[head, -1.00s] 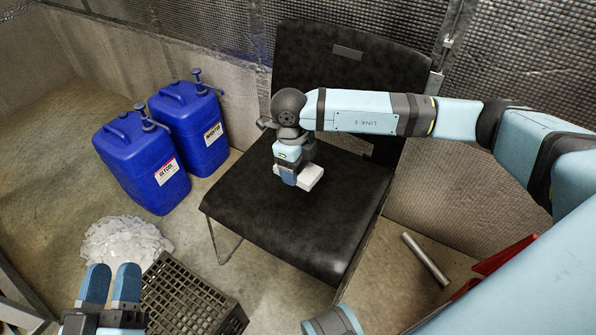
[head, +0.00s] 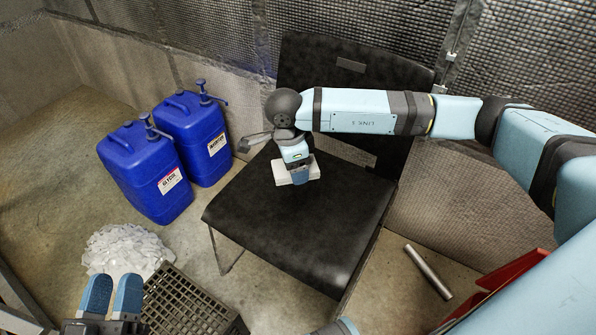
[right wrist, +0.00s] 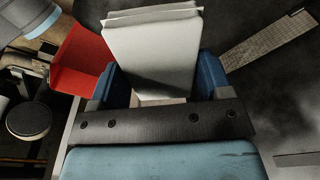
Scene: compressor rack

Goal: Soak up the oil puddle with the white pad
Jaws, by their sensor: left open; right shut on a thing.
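The white pad (head: 283,173) is in my right gripper (head: 299,177), over the black chair seat (head: 290,240). In the right wrist view the pad (right wrist: 152,50) fills the space between the two blue fingers of that gripper (right wrist: 160,72). I cannot tell whether the pad touches the seat. I cannot make out an oil puddle in either view. My left gripper (head: 113,285) is open and empty at the lower left, in front of a white shredded heap.
Two blue jugs (head: 146,175) with pumps stand left of the chair. The white heap (head: 126,249) and a black grated crate (head: 186,304) lie below them. A metal tube (head: 428,271) and a red object (head: 500,285) are at the right. Bare floor shows at the left.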

